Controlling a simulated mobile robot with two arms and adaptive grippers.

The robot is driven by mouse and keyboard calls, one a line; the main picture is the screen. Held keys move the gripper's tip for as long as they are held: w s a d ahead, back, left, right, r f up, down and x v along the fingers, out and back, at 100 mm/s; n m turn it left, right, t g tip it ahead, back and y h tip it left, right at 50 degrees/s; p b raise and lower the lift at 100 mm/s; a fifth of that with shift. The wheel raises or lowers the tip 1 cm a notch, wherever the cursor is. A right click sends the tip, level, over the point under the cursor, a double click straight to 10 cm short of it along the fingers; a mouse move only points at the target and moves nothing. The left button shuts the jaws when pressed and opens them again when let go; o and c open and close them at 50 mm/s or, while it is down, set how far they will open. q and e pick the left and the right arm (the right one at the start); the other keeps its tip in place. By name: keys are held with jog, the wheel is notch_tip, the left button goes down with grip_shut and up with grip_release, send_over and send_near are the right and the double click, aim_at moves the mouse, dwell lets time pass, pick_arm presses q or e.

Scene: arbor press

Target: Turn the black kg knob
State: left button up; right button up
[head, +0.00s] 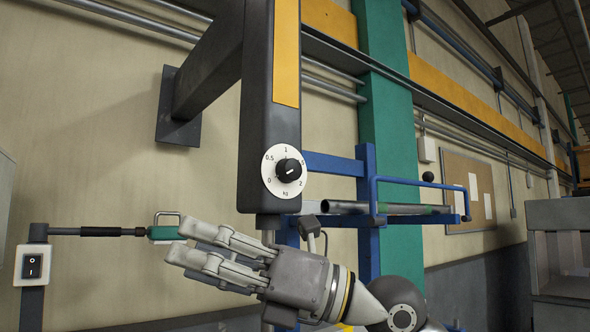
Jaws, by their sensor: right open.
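The black kg knob (289,170) sits at the centre of a white round dial (270,180) marked 0, 0.5, 1, 2 and kg. The dial is on the lower front of a dark upright press column (256,120). My right gripper (172,240) is below and left of the dial, with its fingers pointing left. It is open, with nothing seen between its fingers, and it is apart from the knob. The knob is in full view. My left gripper is not in view.
A power switch (32,267) on a post stands at the far left, with a dark horizontal bar with a green end (165,232) near my fingers. A blue frame (368,190) holding tubes is right of the dial. A cork board (470,195) hangs farther back.

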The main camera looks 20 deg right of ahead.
jog(key=w+d+r+m+t+h, duration=0.1)
jog(key=w+d+r+t+h, duration=0.2)
jog(key=d+r+t+h, duration=0.35)
jog(key=m+t+h, duration=0.4)
jog(key=m+h, duration=0.1)
jog(key=h, duration=0.2)
send_near(294, 170)
jog(key=p+x, duration=0.1)
jog(key=x, duration=0.1)
jog(key=p+x, duration=0.2)
jog(key=x, duration=0.1)
jog(key=p+x, duration=0.2)
jog(key=x, duration=0.1)
jog(key=shift+w+r, duration=0.1)
jog(key=shift+r, duration=0.2)
jog(key=shift+w+a+f+p, duration=0.1)
jog(key=shift+w+p, duration=0.05)
jog(key=shift+w, duration=0.2)
jog(key=shift+w+a+f+p, duration=0.1)
jog(key=shift+w+a+p, duration=0.05)
jog(key=shift+w, duration=0.2)
